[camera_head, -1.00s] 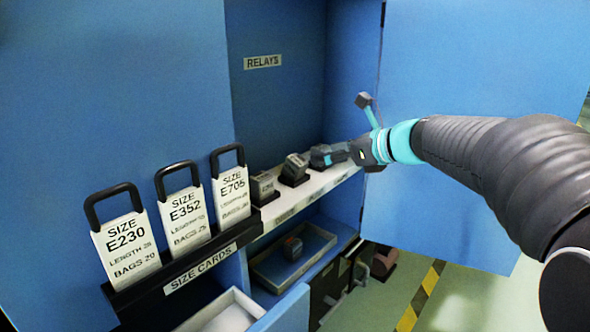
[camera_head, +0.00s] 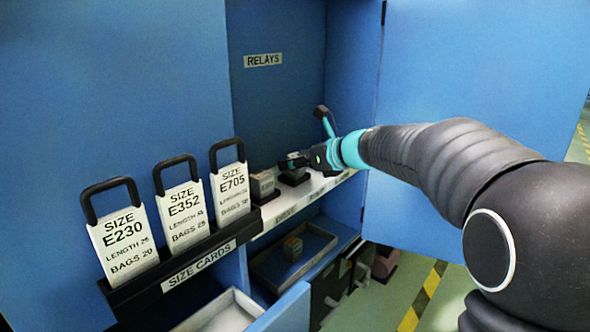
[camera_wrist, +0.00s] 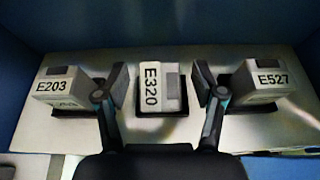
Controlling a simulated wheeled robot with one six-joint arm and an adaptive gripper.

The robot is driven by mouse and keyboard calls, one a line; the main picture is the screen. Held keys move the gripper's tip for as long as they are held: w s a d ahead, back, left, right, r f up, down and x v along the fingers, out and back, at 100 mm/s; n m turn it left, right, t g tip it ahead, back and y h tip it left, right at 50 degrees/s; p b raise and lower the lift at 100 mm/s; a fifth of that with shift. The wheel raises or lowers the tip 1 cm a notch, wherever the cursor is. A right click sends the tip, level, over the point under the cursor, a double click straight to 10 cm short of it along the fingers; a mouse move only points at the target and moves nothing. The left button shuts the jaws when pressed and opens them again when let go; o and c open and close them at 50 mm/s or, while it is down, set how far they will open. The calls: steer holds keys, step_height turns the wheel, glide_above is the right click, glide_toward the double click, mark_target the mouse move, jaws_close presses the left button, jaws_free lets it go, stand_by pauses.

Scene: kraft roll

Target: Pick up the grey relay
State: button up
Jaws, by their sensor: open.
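Three pale grey relays stand in a row on dark bases in the wrist view: E203 (camera_wrist: 60,87) at left, E320 (camera_wrist: 158,85) in the middle and E527 (camera_wrist: 263,82) at right. My gripper (camera_wrist: 161,88) is open, with one finger on each side of E320 and a visible gap to it on both sides. In the head view my gripper (camera_head: 290,163) is at the middle of the shelf and mostly hides the relay there. The left relay (camera_head: 262,183) shows beside it. The right one is hidden behind my arm.
The shelf (camera_head: 288,208) sits in a blue cabinet with a RELAYS label (camera_head: 263,61) on its back wall. Size cards (camera_head: 185,217) with tall handles stand to the left. An open blue door (camera_head: 480,90) is at right.

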steer(key=shift+x, duration=1.55)
steer(key=shift+s+f, duration=0.1)
jaws_close()
